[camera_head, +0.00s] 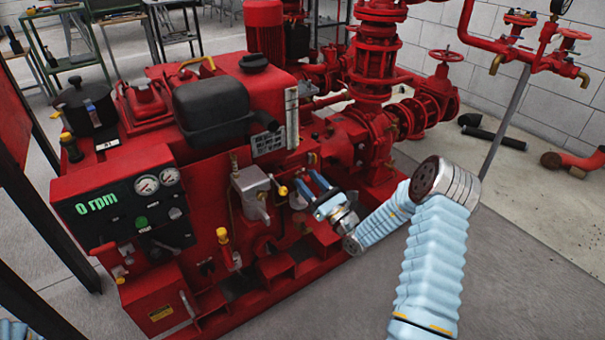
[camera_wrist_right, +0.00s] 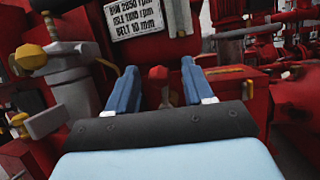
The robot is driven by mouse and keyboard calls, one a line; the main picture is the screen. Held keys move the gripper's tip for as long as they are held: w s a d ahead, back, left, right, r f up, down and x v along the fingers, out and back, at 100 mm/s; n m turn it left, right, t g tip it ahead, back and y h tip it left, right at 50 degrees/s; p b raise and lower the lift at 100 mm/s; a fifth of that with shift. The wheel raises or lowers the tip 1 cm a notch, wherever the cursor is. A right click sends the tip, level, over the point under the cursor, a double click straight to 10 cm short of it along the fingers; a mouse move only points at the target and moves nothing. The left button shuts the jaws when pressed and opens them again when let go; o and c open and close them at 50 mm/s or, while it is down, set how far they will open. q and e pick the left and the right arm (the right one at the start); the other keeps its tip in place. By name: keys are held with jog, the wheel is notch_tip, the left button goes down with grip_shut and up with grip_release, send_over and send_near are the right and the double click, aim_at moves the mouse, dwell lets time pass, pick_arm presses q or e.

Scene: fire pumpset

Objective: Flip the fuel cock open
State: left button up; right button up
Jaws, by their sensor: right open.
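My right gripper (camera_head: 307,190) is open in front of the red engine's side, its two blue fingers pointing at the engine. In the right wrist view, the fingers of the gripper (camera_wrist_right: 158,72) stand on either side of a small red handle (camera_wrist_right: 158,74). This handle looks like the fuel cock, but its label and position are unclear. No contact shows between handle and fingers. A grey metal filter-like body with a yellow knob (camera_head: 283,191) is just left of the gripper; that grey body also shows in the wrist view (camera_wrist_right: 72,85). My left gripper is out of view.
The control panel (camera_head: 130,209) reads 0 rpm at the left. A spec plate (camera_head: 268,143) is above the gripper. A black box-shaped part (camera_head: 213,108) tops the engine. Red pipes and valves (camera_head: 376,60) stand behind.

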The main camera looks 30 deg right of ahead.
aim_at(308, 181)
jog(key=shift+x, duration=1.55)
jog(key=shift+c, duration=0.5)
